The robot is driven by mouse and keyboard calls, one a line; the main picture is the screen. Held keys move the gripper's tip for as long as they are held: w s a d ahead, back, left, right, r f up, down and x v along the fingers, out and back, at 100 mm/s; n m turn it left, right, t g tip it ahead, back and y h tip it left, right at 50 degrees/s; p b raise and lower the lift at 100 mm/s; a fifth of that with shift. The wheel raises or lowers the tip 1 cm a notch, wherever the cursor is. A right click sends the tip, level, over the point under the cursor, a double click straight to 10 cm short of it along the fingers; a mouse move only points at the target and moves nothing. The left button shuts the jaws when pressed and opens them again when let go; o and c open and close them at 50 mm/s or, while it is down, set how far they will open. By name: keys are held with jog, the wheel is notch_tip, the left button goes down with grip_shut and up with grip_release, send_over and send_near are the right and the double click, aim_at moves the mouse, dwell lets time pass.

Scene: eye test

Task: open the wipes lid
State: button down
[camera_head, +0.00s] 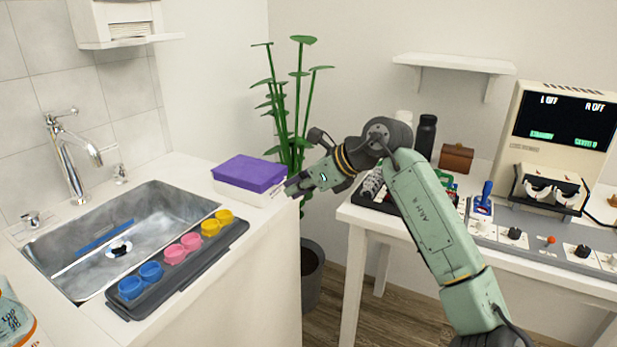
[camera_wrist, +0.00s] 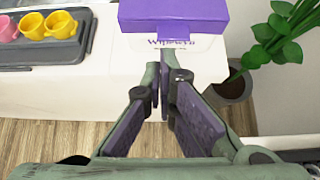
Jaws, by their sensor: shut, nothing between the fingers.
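The wipes box is white with a purple lid (camera_head: 249,173) and stands at the right end of the sink counter. The lid lies flat on the white body (camera_head: 240,195) and looks closed. In the wrist view the purple lid (camera_wrist: 175,14) is at the top, with lettering on the white front (camera_wrist: 205,45) below it. My gripper (camera_head: 291,187) is at the box's right side in the head view. In the wrist view my gripper (camera_wrist: 164,62) is shut and empty, its tips just before the lettered front, partly covering it. I cannot tell whether they touch it.
A dark tray (camera_head: 215,263) with blue, pink and yellow cups lies along the sink (camera_head: 75,240). A potted plant (camera_head: 312,265) stands on the floor close to the box and my gripper. A white table (camera_head: 357,212) with equipment is at the right.

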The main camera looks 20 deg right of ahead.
jog(key=shift+x, duration=1.25)
jog(key=shift+r, duration=0.1)
